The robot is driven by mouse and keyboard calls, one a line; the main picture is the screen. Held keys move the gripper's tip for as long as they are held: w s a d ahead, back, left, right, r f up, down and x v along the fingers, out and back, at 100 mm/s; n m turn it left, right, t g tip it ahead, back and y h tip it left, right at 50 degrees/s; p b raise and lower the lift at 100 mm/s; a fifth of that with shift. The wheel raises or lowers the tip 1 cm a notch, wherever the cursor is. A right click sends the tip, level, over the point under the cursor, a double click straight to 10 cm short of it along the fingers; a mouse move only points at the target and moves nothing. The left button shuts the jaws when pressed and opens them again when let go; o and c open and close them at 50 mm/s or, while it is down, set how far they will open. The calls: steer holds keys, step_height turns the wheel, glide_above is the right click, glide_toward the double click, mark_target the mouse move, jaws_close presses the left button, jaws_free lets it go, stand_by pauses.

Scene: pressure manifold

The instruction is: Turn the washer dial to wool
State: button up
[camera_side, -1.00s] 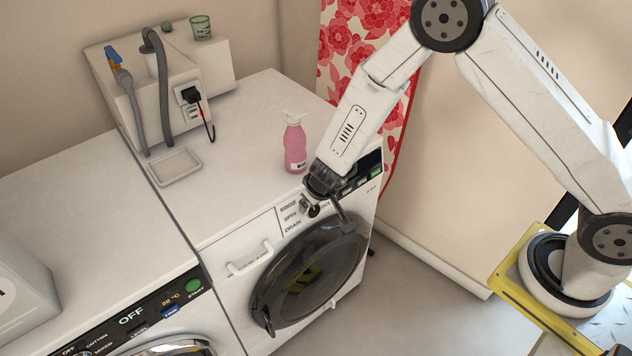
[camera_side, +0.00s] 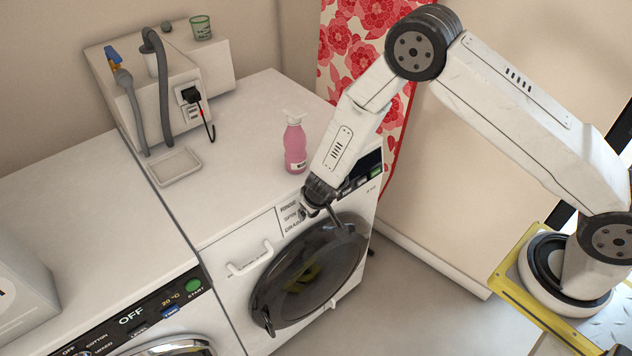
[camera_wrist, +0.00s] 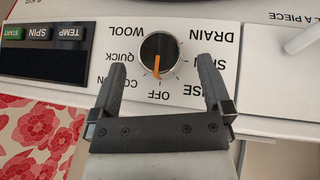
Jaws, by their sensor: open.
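The washer dial (camera_wrist: 158,54) is a round black knob in a silver ring. It shows upside down in the wrist view. Its orange pointer points down in the picture, at the OFF label (camera_wrist: 159,95). The WOOL label (camera_wrist: 126,30) is at the dial's upper left. My gripper (camera_wrist: 161,66) is open, with one finger on each side of the dial; I cannot tell whether either touches it. In the side view my gripper (camera_side: 318,207) is at the front panel of the right-hand washer (camera_side: 220,236) and largely hides the dial.
A pink bottle (camera_side: 294,146) stands on the washer top near my wrist. The dark round door (camera_side: 308,272) is below the panel, and a white handle (camera_side: 250,259) is at its left. A display with START, SPIN and TEMP buttons (camera_wrist: 42,34) is beside the dial.

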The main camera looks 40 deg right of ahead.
mark_target(313, 216)
steer(key=shift+x, duration=1.6)
steer(key=c, duration=1.2)
steer(key=shift+c, duration=0.2)
steer(key=shift+m+y, duration=0.3)
steer(key=shift+y, duration=0.4)
steer(key=o, duration=1.2)
steer(key=shift+o, duration=0.2)
steer(key=shift+r, duration=0.1)
